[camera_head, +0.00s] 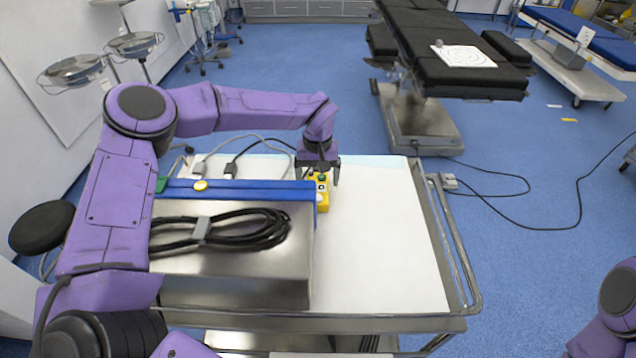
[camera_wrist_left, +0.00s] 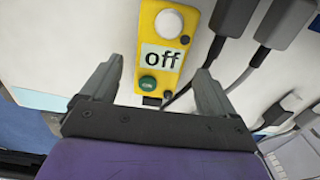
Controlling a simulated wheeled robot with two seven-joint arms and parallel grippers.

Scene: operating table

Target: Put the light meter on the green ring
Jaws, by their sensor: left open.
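A yellow device with a white dome, a green button and an "off" label, which looks like the light meter (camera_head: 323,201), lies on the white cart top beside the steel box. It also shows in the left wrist view (camera_wrist_left: 165,55). My left gripper (camera_head: 319,180) is open above its far end. In the left wrist view the fingers (camera_wrist_left: 158,75) stand on either side of the device, with gaps visible. A white sheet with concentric rings (camera_head: 470,57) lies on the black operating table; I cannot tell a green ring on it. My right gripper is out of view.
The steel box (camera_head: 240,275) with a blue edge and coiled black cable (camera_head: 225,232) fills the cart's left side. Cables and plugs (camera_wrist_left: 230,25) lie close to the device. The cart top (camera_head: 385,240) is clear on the right, bordered by a metal rail (camera_head: 452,240).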

